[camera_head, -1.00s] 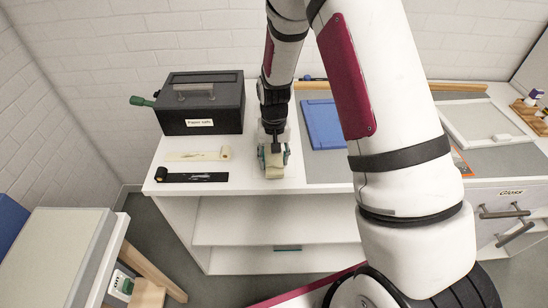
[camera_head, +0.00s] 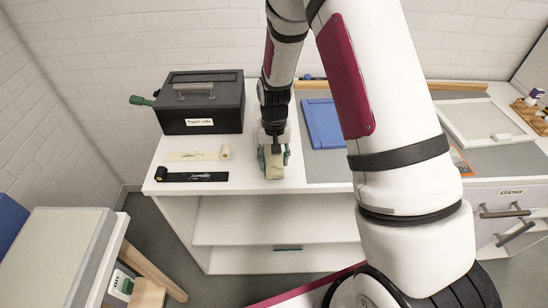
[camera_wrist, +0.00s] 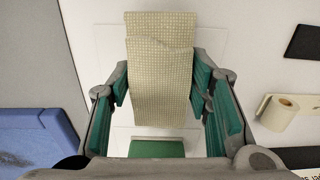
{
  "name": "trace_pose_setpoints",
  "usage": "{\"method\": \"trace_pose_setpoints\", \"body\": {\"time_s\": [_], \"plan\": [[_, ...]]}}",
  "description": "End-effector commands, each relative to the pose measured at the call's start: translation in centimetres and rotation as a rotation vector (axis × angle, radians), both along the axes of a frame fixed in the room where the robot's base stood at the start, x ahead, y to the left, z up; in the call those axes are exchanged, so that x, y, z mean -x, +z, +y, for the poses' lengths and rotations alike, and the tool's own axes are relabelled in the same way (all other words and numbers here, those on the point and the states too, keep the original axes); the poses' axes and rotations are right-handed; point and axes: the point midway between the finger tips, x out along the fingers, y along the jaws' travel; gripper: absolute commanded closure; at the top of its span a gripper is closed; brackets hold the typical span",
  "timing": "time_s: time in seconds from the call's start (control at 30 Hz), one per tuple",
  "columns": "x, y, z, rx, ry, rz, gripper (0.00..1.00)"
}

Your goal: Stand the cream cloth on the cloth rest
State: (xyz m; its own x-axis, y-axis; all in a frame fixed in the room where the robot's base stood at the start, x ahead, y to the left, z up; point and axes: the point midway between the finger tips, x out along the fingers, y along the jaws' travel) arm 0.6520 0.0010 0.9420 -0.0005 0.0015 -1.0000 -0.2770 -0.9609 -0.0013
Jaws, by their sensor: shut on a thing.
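The cream cloth (camera_wrist: 160,85) is a folded, woven pad. It stands between the green-lined fingers of my gripper (camera_wrist: 162,98), which are shut on its two sides in the wrist view. In the head view my gripper (camera_head: 273,158) points down at the white counter, with the cloth (camera_head: 274,168) low between its fingers. A thin white square (camera_wrist: 212,42) shows around and under the cloth in the wrist view; it may be the cloth rest, most of it hidden. I cannot tell whether the cloth touches it.
A black paper safe (camera_head: 202,104) stands at the back left. A cream roll (camera_head: 225,152) and a black roll (camera_head: 161,174) lie left of my gripper with their strips. A blue board (camera_head: 323,124) lies to the right on a grey mat (camera_head: 325,174). The counter's front edge is close.

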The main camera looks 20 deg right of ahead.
Motion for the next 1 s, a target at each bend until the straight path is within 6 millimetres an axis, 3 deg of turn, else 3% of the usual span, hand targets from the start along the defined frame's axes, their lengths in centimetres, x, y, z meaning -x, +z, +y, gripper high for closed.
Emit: {"method": "trace_pose_setpoints", "body": {"time_s": [0.83,0.87,0.93,1.0], "plan": [[-0.01,-0.69,0.01,0.0,0.0,0.0,0.77],[-0.01,-0.69,0.0,0.0,0.0,0.0,0.48],[0.0,-0.69,0.0,0.0,0.0,0.0,0.32],[0.0,-0.69,0.0,0.0,0.0,0.0,0.31]]}}
